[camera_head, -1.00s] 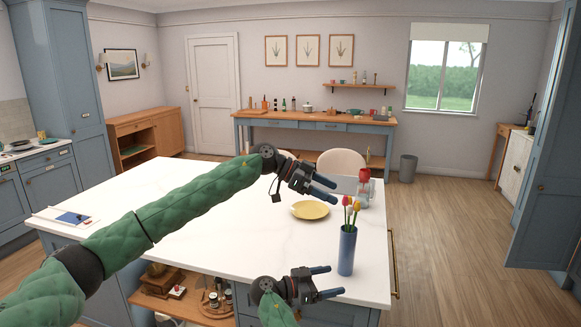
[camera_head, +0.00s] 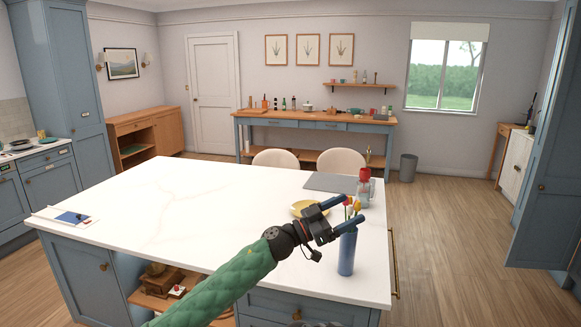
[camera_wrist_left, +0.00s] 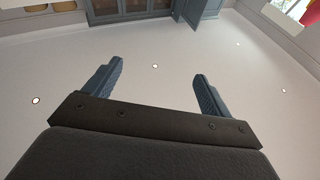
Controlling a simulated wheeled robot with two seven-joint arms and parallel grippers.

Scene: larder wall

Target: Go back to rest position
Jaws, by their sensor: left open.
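My left gripper (camera_head: 350,211) is above the near right part of the white island, in front of the yellow plate and beside the top of the blue vase in the head view. Its fingers are apart. In the left wrist view the left gripper (camera_wrist_left: 158,72) is open, with nothing between its fingers. My right gripper does not show clearly; only a small dark bit shows at the bottom edge of the head view.
The blue vase (camera_head: 347,253) with tulips stands near the front right edge of the white island (camera_head: 200,205). The yellow plate (camera_head: 300,208) is partly hidden by my gripper. A grey mat (camera_head: 325,182) and glass jar (camera_head: 364,192) lie behind. The island's left half is mostly clear.

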